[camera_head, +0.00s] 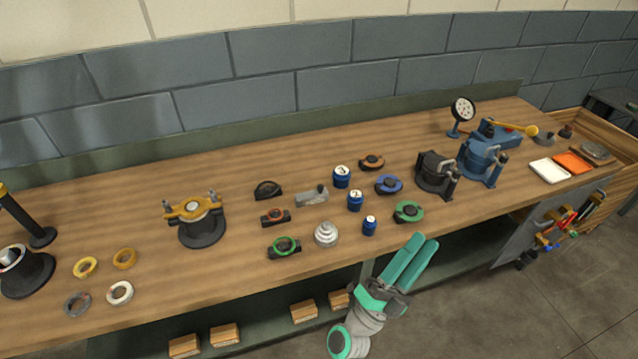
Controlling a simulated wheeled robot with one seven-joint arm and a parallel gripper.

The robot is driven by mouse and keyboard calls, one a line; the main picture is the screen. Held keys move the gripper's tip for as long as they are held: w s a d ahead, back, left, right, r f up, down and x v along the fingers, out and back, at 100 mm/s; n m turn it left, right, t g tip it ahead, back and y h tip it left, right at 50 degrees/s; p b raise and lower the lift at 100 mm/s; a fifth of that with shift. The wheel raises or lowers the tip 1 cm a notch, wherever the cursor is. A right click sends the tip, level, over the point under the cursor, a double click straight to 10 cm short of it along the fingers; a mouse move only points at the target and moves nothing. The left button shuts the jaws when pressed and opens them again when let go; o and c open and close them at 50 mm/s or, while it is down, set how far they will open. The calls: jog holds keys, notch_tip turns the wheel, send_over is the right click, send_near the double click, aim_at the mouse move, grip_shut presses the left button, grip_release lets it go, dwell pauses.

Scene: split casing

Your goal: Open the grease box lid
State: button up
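No container is clearly marked as the grease box. At the right end of the bench sit a shallow white box (550,171), an orange one (573,163) beside it, and a grey-brown flat piece (597,152) behind. I cannot tell which of these is the grease box or its lid. My gripper (427,240) has two teal fingers, slightly apart, with nothing visible between them. It is at the bench's front edge, well to the left of these boxes and touching none of them.
The wooden bench (330,262) holds blue cans (355,200), a green-ringed part (408,211), dark and blue casings (437,174), a dial gauge (462,110) and a yellow-topped casing (201,220). Tools hang on a panel (540,225) at the right front. Bare wood lies before the casings.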

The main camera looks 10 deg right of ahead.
jog(key=w+d+m+g, duration=0.6)
jog(key=d+m+g, duration=0.2)
jog(key=m+g, duration=0.7)
jog(key=m+t+y, duration=0.3)
jog(key=t+y, duration=0.1)
jog(key=y, duration=1.6)
send_near(320, 186)
jog(key=x, duration=0.8)
jog(key=shift+w, duration=0.1)
grip_shut()
